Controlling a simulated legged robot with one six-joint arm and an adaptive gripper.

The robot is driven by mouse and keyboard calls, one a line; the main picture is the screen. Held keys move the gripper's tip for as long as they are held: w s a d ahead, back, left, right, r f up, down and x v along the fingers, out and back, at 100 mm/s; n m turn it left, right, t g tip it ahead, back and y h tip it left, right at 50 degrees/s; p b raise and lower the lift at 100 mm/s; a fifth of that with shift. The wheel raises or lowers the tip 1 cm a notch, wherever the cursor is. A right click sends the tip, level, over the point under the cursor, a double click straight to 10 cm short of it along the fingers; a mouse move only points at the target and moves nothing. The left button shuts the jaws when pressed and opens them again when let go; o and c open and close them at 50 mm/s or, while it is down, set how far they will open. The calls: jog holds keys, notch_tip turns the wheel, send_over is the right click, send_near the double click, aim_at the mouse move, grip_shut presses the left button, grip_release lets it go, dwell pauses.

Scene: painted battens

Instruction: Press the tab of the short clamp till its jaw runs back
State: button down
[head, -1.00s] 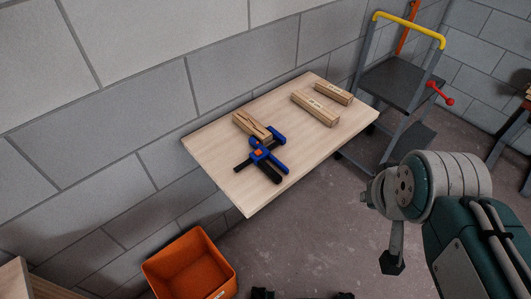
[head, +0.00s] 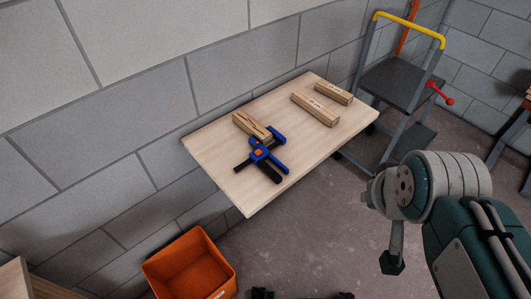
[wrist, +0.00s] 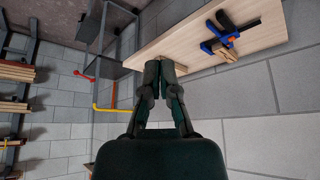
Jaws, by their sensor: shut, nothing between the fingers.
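A blue and black bar clamp (head: 268,158) with a small orange tab (head: 258,152) lies on the light wooden table (head: 222,172), next to a bundle of battens (head: 250,126). The wrist view also shows the clamp (wrist: 221,43) at the upper right, with the batten end (wrist: 225,21) beside it. I cannot tell exactly how its jaw sits against the battens. My gripper (wrist: 160,68) is shut and empty in the wrist view. It is well apart from the clamp, which lies to its right in that view.
Two more battens (head: 315,108) (head: 333,92) lie farther back on the table. A grey trolley with a yellow handle (head: 408,29) and a red knob (head: 449,101) stands beyond it. An orange bin (head: 188,265) is on the floor. A block wall (head: 140,100) runs behind the table.

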jog(key=m+y, duration=0.8)
jog(key=m, duration=0.8)
send_over(260, 152)
notch_tip(260, 152, down, 9)
jog(key=shift+w+r+g, duration=0.1)
jog(key=shift+w+g, duration=0.05)
jog(key=shift+g, duration=0.15)
jog(key=shift+f, duration=4.4)
jog(key=shift+f, duration=0.1)
jog(key=shift+f, duration=0.2)
